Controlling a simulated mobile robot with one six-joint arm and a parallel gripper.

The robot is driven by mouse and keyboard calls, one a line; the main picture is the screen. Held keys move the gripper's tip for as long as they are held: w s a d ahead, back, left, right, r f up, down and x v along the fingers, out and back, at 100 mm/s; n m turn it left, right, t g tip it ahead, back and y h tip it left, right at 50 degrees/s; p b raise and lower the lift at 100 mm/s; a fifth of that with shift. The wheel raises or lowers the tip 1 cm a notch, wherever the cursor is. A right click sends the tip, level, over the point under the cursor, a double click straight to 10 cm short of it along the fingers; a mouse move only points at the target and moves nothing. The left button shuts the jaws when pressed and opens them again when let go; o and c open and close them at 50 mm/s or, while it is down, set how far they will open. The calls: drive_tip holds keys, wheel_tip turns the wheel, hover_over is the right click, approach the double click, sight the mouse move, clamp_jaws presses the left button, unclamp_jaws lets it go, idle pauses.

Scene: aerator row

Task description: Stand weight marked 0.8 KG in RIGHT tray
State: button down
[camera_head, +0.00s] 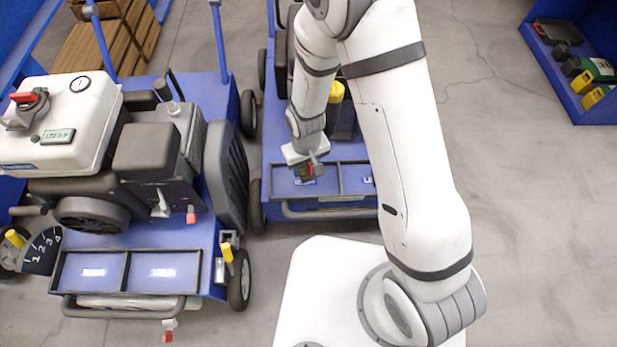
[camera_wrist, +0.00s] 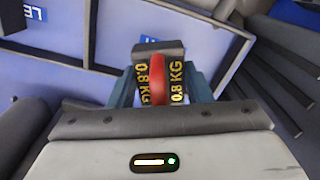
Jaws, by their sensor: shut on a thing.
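My gripper (camera_head: 312,163) is shut on a dark weight with a red band (camera_wrist: 157,80) and yellow "0.8 KG" markings, which also shows small in the head view (camera_head: 307,171). In the head view it hangs over the left one (camera_head: 284,188) of two shallow trays on the farther blue cart; the right one (camera_head: 350,172) is empty. The wrist view shows a tray divider left of the weight. A label (camera_wrist: 35,12) beyond it seems to start "LE"; the label (camera_wrist: 151,17) behind the weight is partly hidden. The gap below the weight is unclear.
A nearer blue cart at left carries a machine with a white tank (camera_head: 60,125) and two empty labelled trays (camera_head: 125,272). Dark machine parts stand behind the farther trays. A blue bin (camera_head: 578,85) with dark, green and yellow items is at right. Grey floor between is clear.

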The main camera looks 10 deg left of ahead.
sight(305, 176)
drive_tip(key=shift+s+a+f+b, duration=0.15)
drive_tip(key=shift+f+b, duration=0.8)
drive_tip(key=shift+f, duration=1.7)
drive_tip(key=shift+f, duration=0.15)
drive_tip(key=c, duration=0.7)
unclamp_jaws()
